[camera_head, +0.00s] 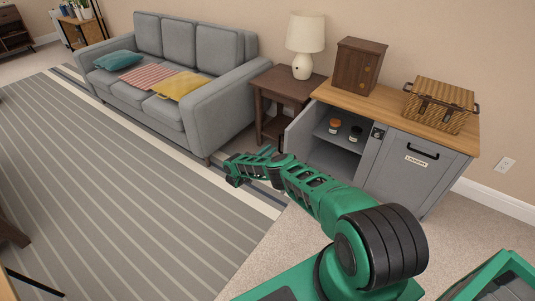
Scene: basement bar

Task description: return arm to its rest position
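My green arm reaches out from the lower right toward the middle of the view. My gripper (240,168) is at its far end, low in front of the open cabinet and near the rug's edge. It is small and seen from behind, so its finger opening is unclear. I see no object clearly held in it.
A grey cabinet (398,175) with a wooden top stands right of my gripper; its left door (300,138) is open, with two small jars (335,126) inside. A wooden box (358,66) and wicker basket (440,101) are on top. A sofa (215,115) and side table (268,82) stand behind.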

